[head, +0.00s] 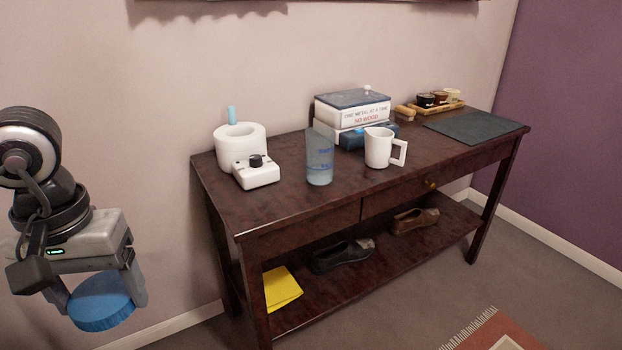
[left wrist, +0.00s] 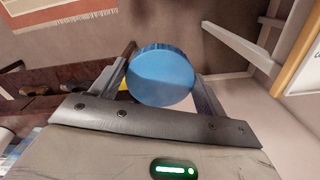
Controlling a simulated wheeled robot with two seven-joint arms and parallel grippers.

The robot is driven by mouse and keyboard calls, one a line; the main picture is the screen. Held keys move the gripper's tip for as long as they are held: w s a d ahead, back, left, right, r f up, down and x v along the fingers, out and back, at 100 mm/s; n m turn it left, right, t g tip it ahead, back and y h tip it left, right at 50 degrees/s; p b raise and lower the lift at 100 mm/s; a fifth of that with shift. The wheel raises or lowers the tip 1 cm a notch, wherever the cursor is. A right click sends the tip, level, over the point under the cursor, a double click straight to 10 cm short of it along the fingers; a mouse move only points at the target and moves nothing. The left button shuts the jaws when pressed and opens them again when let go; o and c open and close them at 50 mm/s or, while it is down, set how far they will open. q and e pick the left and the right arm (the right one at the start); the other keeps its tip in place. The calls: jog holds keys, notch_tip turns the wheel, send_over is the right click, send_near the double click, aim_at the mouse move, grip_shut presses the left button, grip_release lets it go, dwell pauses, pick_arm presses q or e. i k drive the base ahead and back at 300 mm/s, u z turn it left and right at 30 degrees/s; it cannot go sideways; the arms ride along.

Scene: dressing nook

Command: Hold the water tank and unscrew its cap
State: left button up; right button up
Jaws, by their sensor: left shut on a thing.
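My left gripper (head: 101,297) is shut on a round blue cap (head: 97,306) with a ribbed edge, held in the air left of the table. The cap also shows between the fingers in the left wrist view (left wrist: 160,78). The water tank (head: 319,158), clear and bluish with blue marks, stands upright on the dark wooden table (head: 290,200), apart from the gripper. No cap shows on it, and no gripper touches it. My right gripper is not in view.
A white appliance (head: 240,145) with a black knob stands left of the tank. A white mug (head: 379,148) and stacked boxes (head: 352,108) stand to its right. Shoes (head: 343,255) and a yellow item (head: 283,288) lie on the lower shelf. The table's front strip is clear.

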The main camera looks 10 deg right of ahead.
aim_at(320, 140)
jog(key=u, duration=0.45)
jog(key=i, duration=0.45)
jog(key=z, duration=1.6)
